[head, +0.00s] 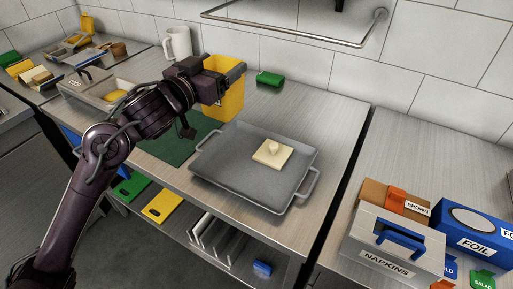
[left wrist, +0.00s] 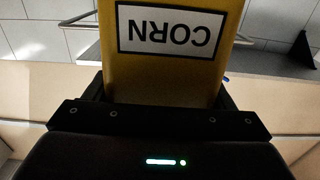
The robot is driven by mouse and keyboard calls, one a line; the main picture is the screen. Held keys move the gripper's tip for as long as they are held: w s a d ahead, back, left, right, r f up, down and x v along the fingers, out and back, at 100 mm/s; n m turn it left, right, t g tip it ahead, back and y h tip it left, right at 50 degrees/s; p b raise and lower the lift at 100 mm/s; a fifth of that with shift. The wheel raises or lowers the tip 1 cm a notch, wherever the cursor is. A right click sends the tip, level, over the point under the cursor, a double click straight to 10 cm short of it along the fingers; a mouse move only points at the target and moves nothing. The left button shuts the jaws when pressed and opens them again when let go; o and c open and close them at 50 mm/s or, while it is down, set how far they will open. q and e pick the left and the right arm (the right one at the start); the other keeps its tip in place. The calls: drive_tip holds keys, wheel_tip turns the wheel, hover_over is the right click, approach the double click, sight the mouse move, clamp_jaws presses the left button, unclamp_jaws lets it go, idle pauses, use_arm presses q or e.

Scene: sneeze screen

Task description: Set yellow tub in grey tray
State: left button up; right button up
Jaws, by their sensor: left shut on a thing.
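The yellow tub (head: 229,101) is at the back of the steel counter, behind and left of the grey tray. In the left wrist view the tub (left wrist: 172,75) fills the space between the fingers, and its CORN label appears upside down. My left gripper (head: 216,84) is shut on the tub. I cannot tell whether the tub's base touches the counter. The grey tray (head: 222,166) lies on the counter with a handle at each side. A pale square block with a knob (head: 273,153) sits inside it, right of the middle. My right gripper is not in view.
A green mat (head: 180,148) lies left of the tray, and a white mug (head: 178,43) and green cylinder (head: 270,78) stand at the back. A napkin box (head: 387,258) and foil box (head: 470,225) are on the right counter. A rail (head: 300,30) runs along the wall.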

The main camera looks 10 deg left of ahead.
use_arm(q)
wheel_tip(320, 180, down, 19)
drive_tip(key=shift+s+a+f, duration=0.15)
drive_tip(key=shift+s+f, duration=0.05)
drive_tip(key=shift+s, duration=0.2)
drive_tip(key=o, duration=1.6)
drive_tip(key=shift+f, duration=0.15)
drive_tip(key=b+v, duration=0.2)
drive_tip(key=v, duration=1)
drive_tip(key=shift+r, duration=0.25)
